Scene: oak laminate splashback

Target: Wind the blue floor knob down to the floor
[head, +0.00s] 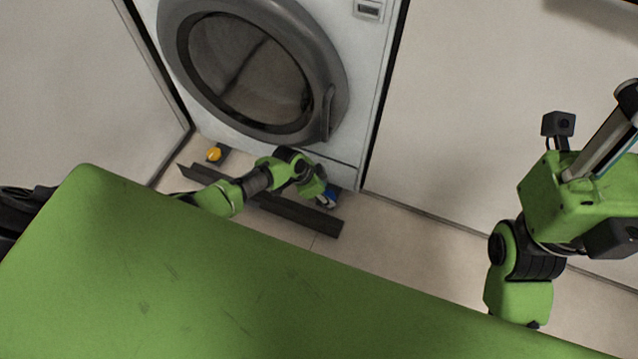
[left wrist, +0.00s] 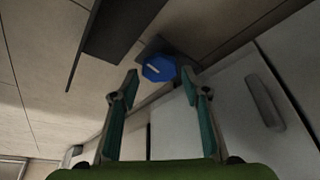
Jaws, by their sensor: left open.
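The blue floor knob (head: 331,199) is low at the front right corner of the white washing machine (head: 350,100). In the head view my left gripper (head: 324,192) is down beside it and partly covers it. In the left wrist view the blue knob (left wrist: 159,68) shows as a many-sided blue face with a pale mark. It lies between the two fingertips of my open left gripper (left wrist: 159,74), seemingly a little beyond them. I cannot tell whether either finger touches it, or how far the knob is from the floor. My right arm is at the right, its fingers not visible.
A dark plinth strip (head: 285,207) lies on the tiles before the machine, beneath my left arm. A yellow knob (head: 214,154) is at the machine's left corner. Pale panels (head: 480,110) flank the machine. Floor at the right is clear.

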